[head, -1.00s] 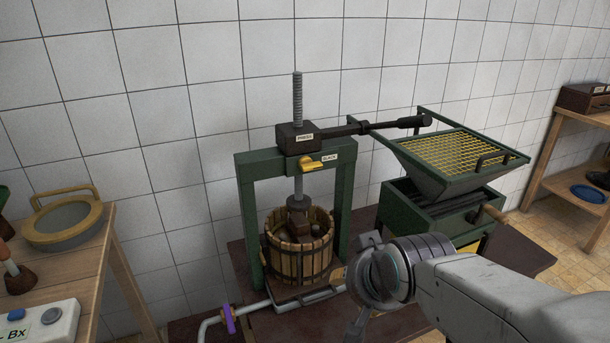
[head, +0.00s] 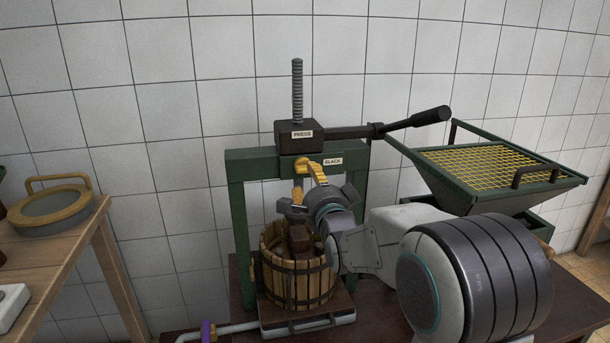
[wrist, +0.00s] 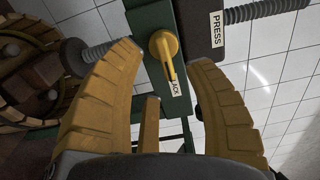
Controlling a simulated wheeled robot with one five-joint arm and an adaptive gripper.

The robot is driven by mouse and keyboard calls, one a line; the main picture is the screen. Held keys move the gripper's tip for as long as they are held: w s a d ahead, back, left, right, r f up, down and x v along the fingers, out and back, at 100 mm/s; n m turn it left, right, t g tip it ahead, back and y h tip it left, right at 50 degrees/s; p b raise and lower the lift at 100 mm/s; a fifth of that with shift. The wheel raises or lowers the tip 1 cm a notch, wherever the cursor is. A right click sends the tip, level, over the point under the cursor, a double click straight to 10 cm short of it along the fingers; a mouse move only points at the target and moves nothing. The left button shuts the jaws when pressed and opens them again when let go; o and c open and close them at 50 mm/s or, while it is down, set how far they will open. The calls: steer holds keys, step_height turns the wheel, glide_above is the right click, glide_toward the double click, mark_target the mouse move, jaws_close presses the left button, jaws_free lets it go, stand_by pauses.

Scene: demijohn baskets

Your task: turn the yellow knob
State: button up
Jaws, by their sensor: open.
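The yellow knob (wrist: 165,47) sits on the green crossbar of the press, beside a white label. In the wrist view it is a round yellow piece with a narrow handle, lying ahead of the gap between my fingers. In the head view the knob (head: 302,164) is partly hidden by my gripper. My gripper (head: 307,180) is close below and in front of it, with yellow ribbed fingers. In the wrist view my gripper (wrist: 168,75) is open, with one finger on each side of the knob. I cannot tell whether either finger touches it.
The press screw (head: 297,92) and long dark lever (head: 395,127) stand above the crossbar. A wooden slatted basket (head: 285,275) is below. A green hopper with yellow mesh (head: 490,170) is at right. A wooden table (head: 75,245) stands at left.

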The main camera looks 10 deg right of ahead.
mark_target(306, 173)
steer(key=shift+w+p, duration=0.5)
steer(key=shift+w, duration=2.75)
jaws_close()
